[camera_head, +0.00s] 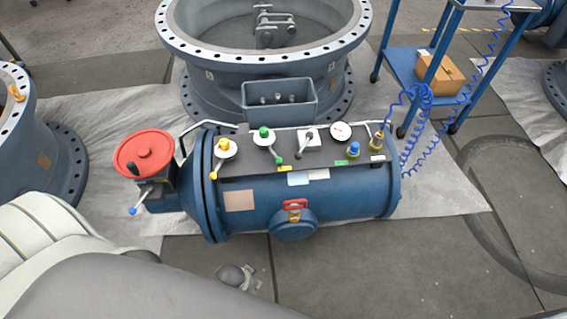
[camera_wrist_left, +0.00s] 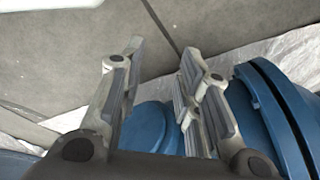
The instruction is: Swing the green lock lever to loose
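The green lock lever (camera_head: 272,147) is on the dark panel along the top of the blue valve body. It has a green knob on a white round base, and a thin arm slants down-right to a small green ball. My left gripper (camera_head: 240,277) only partly shows in the head view, at the lower middle in front of the valve, mostly hidden by my arm and well apart from the lever. In the left wrist view my left gripper (camera_wrist_left: 158,72) has its fingers spread, with nothing between them. The lever does not show there. My right gripper is in neither view.
A yellow lever (camera_head: 220,160) stands left of the green one; a grey lever (camera_head: 307,138), a gauge (camera_head: 340,131) and blue and yellow fittings stand right. A red handwheel (camera_head: 146,152) is at the valve's left end. A coiled blue hose (camera_head: 418,115) hangs at right.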

